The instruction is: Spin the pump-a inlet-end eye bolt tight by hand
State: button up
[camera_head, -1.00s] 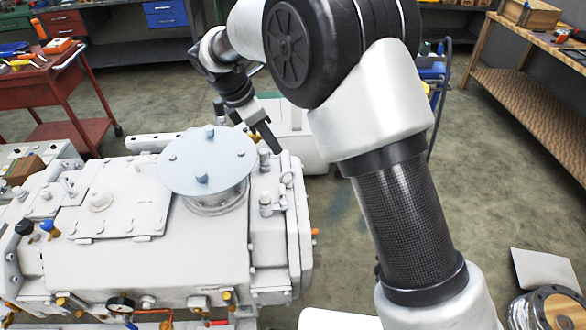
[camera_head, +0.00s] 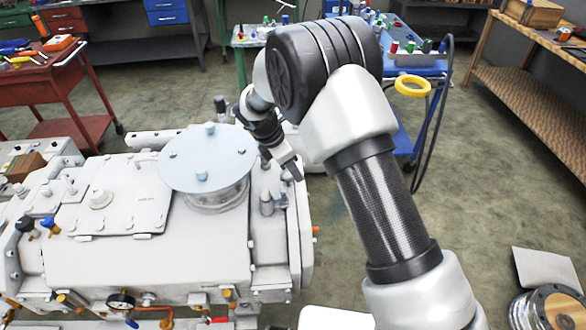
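The pump is a large white machine (camera_head: 145,265) on the left, with a pale round blanking plate (camera_head: 207,158) on its top flange. Small upright fittings (camera_head: 267,203) stand on its right end block, beside the flange. The eye bolt is small and cannot be made out clearly among them. My gripper (camera_head: 292,170) points down and to the right above the far side of that end block, right of the round plate. It appears apart from the fittings. Its fingers are too small and dark to tell whether they are open or hold anything.
A blue cart (camera_head: 425,68) with bottles and a yellow ring (camera_head: 412,86) stands behind my arm. A green table (camera_head: 238,42) is at the back. A red tool cart (camera_head: 50,85) is left, a wooden bench (camera_head: 525,100) right.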

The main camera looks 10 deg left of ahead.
jog(key=shift+c, duration=0.3)
grip_shut()
jog(key=m, duration=0.1)
jog(key=m+g, duration=0.1)
jog(key=m, duration=0.2)
jog(key=shift+s+g+h, duration=0.25)
jog(key=shift+g+h, duration=0.05)
jog(key=shift+o, duration=0.3)
grip_release()
jog(key=v, duration=1.7)
jog(key=shift+a+r, duration=0.15)
jog(key=shift+r, duration=0.05)
jog(key=shift+s, duration=0.15)
